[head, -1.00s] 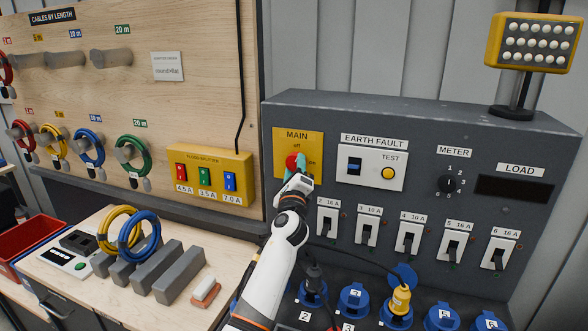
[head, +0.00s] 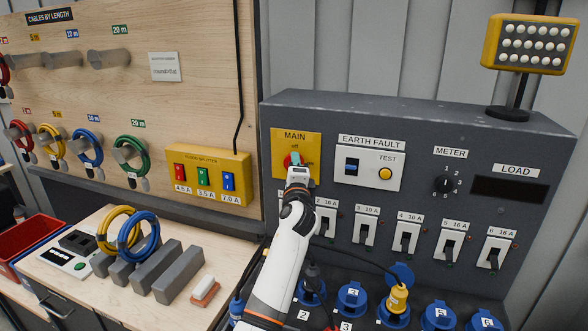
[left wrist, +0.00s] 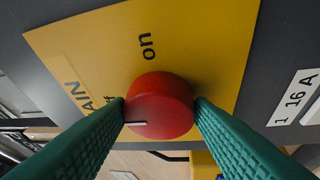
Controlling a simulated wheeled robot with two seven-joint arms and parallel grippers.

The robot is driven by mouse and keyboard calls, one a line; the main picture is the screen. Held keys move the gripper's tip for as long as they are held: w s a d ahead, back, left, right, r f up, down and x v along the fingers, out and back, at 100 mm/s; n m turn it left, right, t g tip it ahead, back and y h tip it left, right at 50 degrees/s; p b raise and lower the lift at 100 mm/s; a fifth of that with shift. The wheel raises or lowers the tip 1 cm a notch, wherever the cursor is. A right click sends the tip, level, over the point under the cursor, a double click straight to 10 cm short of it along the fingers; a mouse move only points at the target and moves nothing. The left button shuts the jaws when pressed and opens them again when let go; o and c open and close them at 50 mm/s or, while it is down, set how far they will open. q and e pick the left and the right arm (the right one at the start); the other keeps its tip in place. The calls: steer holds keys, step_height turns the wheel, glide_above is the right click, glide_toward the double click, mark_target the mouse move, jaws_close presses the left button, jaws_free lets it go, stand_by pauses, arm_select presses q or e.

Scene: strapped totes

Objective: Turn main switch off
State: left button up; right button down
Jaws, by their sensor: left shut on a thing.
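The main switch is a round red knob (left wrist: 160,105) on a yellow plate (head: 307,141) marked MAIN, at the upper left of the grey panel. My left gripper (head: 294,161) is at the knob, its green fingers on either side of it in the left wrist view (left wrist: 160,112), shut on it. A white pointer line on the knob points left there, to the side where the "off" label shows partly behind a finger. The "on" label is above the knob in that view. In the head view the gripper hides most of the knob. My right gripper is not in view.
The earth fault unit (head: 368,163) is right of the main plate, with a row of breaker switches (head: 408,233) below. A yellow fuse splitter (head: 207,178) is on the wooden board to the left. Blue sockets (head: 352,298) and a yellow plug (head: 397,298) are below the panel.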

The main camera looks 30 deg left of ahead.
arm_select(q)
steer(key=shift+f, duration=0.1)
steer(key=o, duration=1)
steer(key=shift+a, duration=0.1)
steer(key=shift+c, duration=0.2)
steer(key=b+v, duration=0.3)
steer(key=v, duration=0.9)
